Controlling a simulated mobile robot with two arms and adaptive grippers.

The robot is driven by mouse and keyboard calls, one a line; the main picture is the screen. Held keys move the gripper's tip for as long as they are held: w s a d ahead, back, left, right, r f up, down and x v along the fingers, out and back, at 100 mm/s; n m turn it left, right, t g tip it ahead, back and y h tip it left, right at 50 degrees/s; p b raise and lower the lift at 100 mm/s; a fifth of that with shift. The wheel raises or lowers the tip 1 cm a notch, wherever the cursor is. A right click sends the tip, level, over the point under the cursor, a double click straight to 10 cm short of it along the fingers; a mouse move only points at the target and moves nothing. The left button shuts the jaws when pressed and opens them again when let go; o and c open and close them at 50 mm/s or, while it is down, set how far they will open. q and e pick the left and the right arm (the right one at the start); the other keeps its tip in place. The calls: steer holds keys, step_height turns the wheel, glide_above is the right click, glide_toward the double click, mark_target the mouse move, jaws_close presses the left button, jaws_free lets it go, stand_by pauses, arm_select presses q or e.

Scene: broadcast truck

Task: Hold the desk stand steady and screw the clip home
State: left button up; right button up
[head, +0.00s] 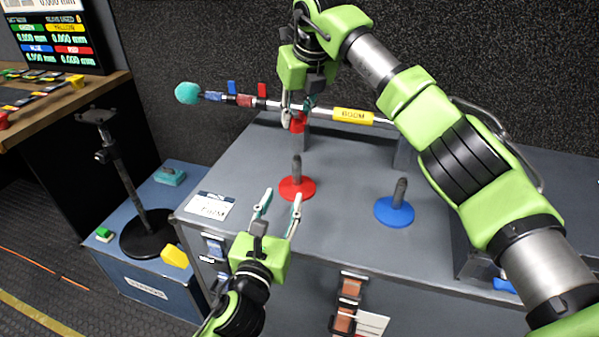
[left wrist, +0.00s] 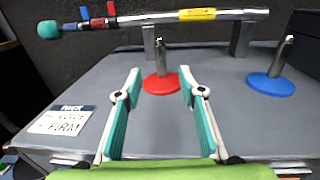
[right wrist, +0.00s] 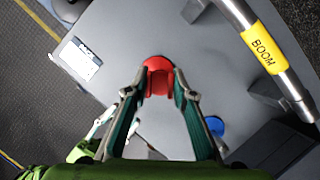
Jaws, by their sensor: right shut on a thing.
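The red desk stand (head: 297,189), a round base with a grey upright post, stands on the grey cabinet top. In the left wrist view its red base (left wrist: 161,83) lies just beyond and between the fingertips. My left gripper (head: 283,196) is open and empty, in front of the stand and apart from its post. My right gripper (head: 296,117) is shut on a red clip (head: 298,124), held above and behind the stand. The right wrist view shows the clip (right wrist: 159,83) between the fingers, over the red base, which it partly hides.
A blue stand (head: 394,211) with a grey post stands to the right. A boom pole (head: 310,110) with a teal tip, blue and red pieces and a yellow label lies on supports behind. A printed card (head: 209,207) lies at the left edge. A blue case (head: 160,270) stands lower left.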

mark_target(296, 167)
arm_select(q)
steer(key=shift+s+r, duration=0.1)
steer(key=shift+s, duration=0.1)
steer(key=x, duration=1.2)
steer(key=shift+w, duration=0.1)
jaws_close()
